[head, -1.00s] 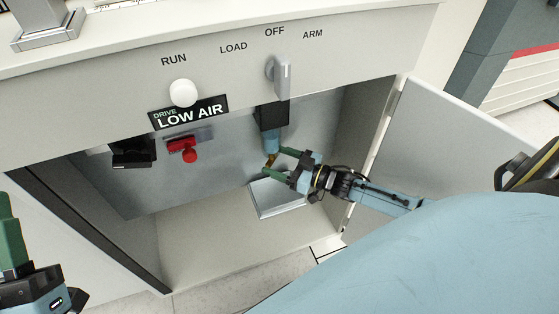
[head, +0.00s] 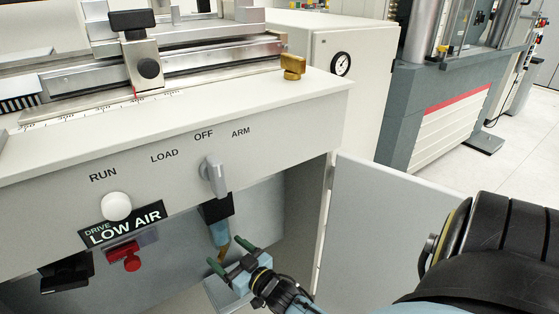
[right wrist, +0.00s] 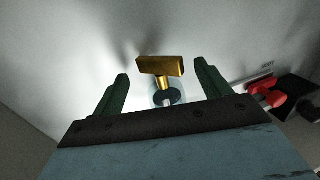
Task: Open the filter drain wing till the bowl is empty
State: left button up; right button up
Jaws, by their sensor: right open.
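The filter (head: 218,213) hangs under the cabinet's top panel, with a black head and a bluish bowl (head: 218,232). The brass drain wing (head: 223,252) is at the bowl's lower end. In the right wrist view the wing (right wrist: 160,66) is a gold T-shaped bar lying crosswise between my fingertips, with the bowl's round end (right wrist: 168,97) behind it. My right gripper (head: 228,258) is open, its green fingers on either side of the wing with visible gaps in the wrist view (right wrist: 161,70). The liquid level in the bowl cannot be made out. My left gripper is out of view.
A metal tray (head: 218,294) stands below the filter. A grey selector knob (head: 214,176) is above. The open cabinet door (head: 385,235) stands to the right.

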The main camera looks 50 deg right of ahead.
jog(key=shift+a+f+m+g+h+b, duration=0.1)
jog(key=shift+a+m+g+h+b, duration=0.1)
jog(key=shift+m+h+b, duration=0.85)
jog(key=shift+a+f+m+g+h+b, duration=0.1)
jog(key=shift+a+m+h+b, duration=0.1)
jog(key=shift+m+h+b, duration=0.85)
jog(key=s+a+n+p, duration=0.1)
jog(key=s+a+p, duration=0.2)
jog(key=s+p, duration=0.7)
jog(key=s+a+f+n+g+y+p, duration=0.2)
jog(key=s+a+f+g+y+p, duration=0.1)
jog(key=s+a+f+g+p, duration=0.3)
jog(key=s+f+n+g+p, duration=0.1)
jog(key=s+f+g+p, duration=0.1)
jog(key=s, duration=0.3)
jog(key=s+f+g+y+p, duration=0.1)
jog(key=s+f+g+p, duration=0.1)
jog(key=s+p, duration=0.3)
jog(key=shift+s+f+n+y, duration=0.3)
jog(key=shift+f+n, duration=0.05)
jog(key=shift+n, duration=0.05)
